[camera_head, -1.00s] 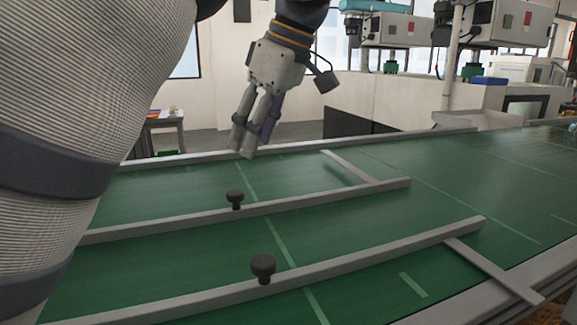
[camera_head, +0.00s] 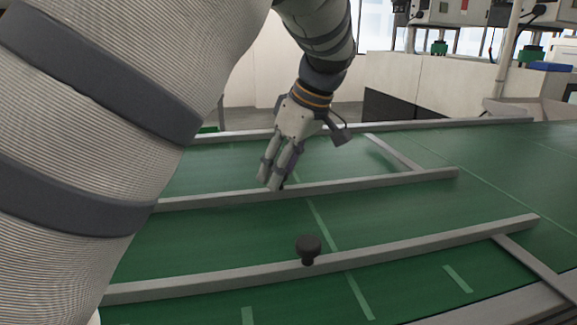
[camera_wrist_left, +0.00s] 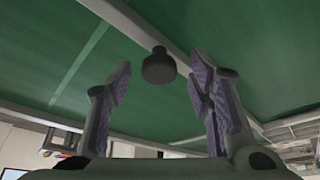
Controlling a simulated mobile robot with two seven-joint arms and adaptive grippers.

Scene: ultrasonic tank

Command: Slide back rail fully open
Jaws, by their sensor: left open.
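The back rail (camera_head: 370,184) is a grey bar lying across the green belt in the head view. Its dark knob is hidden behind my gripper there, but the knob (camera_wrist_left: 158,67) shows in the left wrist view, standing on the rail. My left gripper (camera_head: 269,184) is at the back rail, its fingers pointing down. In the left wrist view it is open, with the knob between and a little beyond its fingers, apparently not gripped. My right gripper is in neither view.
A front rail (camera_head: 430,247) with its own black knob (camera_head: 308,250) runs nearer to me. Grey crossbars lie near the right ends of both rails. A grey edge (camera_head: 420,124) bounds the belt's far side. The belt (camera_head: 510,175) is clear on the right.

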